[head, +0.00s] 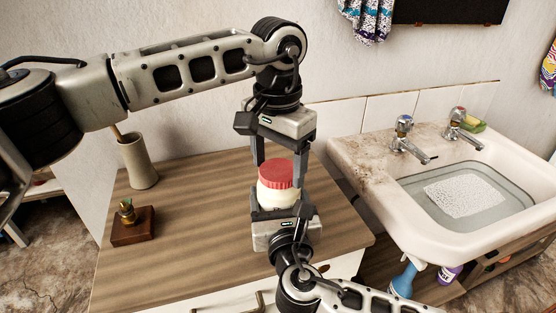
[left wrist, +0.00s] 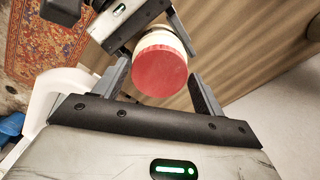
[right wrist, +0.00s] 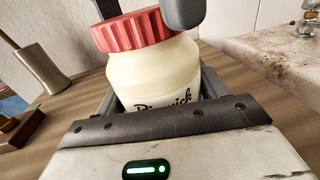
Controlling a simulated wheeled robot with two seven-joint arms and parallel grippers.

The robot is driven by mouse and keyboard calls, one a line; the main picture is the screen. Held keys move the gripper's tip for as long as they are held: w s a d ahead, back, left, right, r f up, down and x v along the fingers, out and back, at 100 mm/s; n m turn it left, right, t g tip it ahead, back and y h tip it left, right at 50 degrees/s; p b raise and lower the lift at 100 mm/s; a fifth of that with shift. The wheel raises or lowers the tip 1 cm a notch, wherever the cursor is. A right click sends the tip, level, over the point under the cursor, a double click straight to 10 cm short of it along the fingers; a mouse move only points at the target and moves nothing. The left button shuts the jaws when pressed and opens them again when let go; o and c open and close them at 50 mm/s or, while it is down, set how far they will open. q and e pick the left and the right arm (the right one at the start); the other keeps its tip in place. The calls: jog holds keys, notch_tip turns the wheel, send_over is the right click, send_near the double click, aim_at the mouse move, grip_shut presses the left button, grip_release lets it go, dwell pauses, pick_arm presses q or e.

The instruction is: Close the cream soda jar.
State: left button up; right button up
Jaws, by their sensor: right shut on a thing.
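The jar (head: 276,196) is cream-coloured with a red ribbed lid (head: 279,173) on its top. In the right wrist view, the jar (right wrist: 152,76) shows a partly hidden label. I cannot tell how tightly the lid sits. My right gripper (head: 280,205) is shut on the jar's body from the front. My left gripper (head: 281,165) points down from above, open, with one finger on each side of the lid. In the left wrist view, the lid (left wrist: 160,68) lies between the spread fingers, with gaps beside it. The jar's base is hidden.
The wooden counter (head: 180,225) holds a beige vase (head: 138,160) and a small brown block with a bottle (head: 132,226) at left. The tiled wall stands close behind.

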pick_arm(q)
jog(key=shift+o, duration=0.5)
jog(key=shift+r, duration=0.1)
jog(key=shift+r, duration=2.15)
jog(key=shift+c, duration=0.3)
